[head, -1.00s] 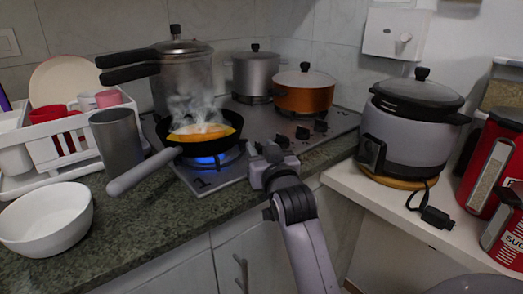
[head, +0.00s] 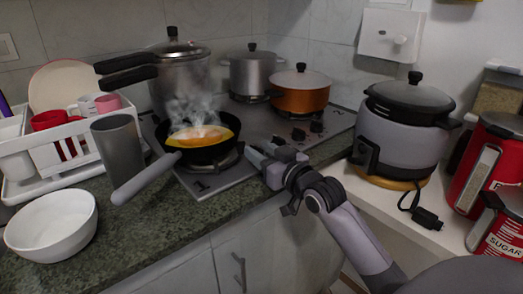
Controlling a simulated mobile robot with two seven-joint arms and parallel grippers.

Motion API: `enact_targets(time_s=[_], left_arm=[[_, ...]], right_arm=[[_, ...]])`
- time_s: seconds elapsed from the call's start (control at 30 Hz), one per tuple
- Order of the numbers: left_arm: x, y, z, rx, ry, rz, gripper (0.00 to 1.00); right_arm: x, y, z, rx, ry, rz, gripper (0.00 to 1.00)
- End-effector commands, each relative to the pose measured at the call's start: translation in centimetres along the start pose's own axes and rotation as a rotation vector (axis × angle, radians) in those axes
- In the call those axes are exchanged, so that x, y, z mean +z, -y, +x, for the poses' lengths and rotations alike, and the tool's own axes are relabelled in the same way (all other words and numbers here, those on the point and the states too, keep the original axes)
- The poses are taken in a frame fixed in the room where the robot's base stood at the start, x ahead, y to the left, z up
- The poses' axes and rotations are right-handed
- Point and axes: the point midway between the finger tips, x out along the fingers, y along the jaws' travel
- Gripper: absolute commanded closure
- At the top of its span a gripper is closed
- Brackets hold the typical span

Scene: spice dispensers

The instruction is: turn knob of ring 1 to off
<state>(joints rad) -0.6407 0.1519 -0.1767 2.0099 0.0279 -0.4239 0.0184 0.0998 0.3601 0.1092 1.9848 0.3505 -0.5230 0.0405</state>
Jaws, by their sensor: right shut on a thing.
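The stove (head: 290,118) carries a printed 1 at its front left corner. Beside it is ring 1 (head: 226,160), under a black frying pan (head: 232,141) with yellow-orange food that steams. I see no flame under the pan. My right gripper (head: 262,152) is at the stove's front edge, right of ring 1, shut on the knob of ring 1. The gripper hides that knob, so its angle cannot be read. Other black knobs (head: 299,133) show to the right. My left gripper is not in view.
The pan's long grey handle (head: 146,178) sticks out over the counter towards me. A grey cup (head: 119,153) and a white bowl (head: 52,226) stand left. A pressure cooker (head: 179,78) and an orange pot (head: 300,91) stand behind. A rice cooker (head: 403,129) stands right.

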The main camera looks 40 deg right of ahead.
Motion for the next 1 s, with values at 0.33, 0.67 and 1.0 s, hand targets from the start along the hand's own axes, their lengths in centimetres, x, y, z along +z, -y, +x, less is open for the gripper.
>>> enact_targets(time_s=[0.33,0.67,1.0], left_arm=[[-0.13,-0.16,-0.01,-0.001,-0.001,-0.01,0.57],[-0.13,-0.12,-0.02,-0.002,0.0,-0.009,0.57],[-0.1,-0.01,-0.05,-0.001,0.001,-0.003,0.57]], right_arm=[[-0.24,-0.23,-0.02,-0.063,-0.003,0.002,0.9],[-0.24,-0.22,-0.02,-0.063,-0.003,0.003,0.4],[-0.09,-0.21,-0.14,-0.063,0.001,0.003,0.34]])
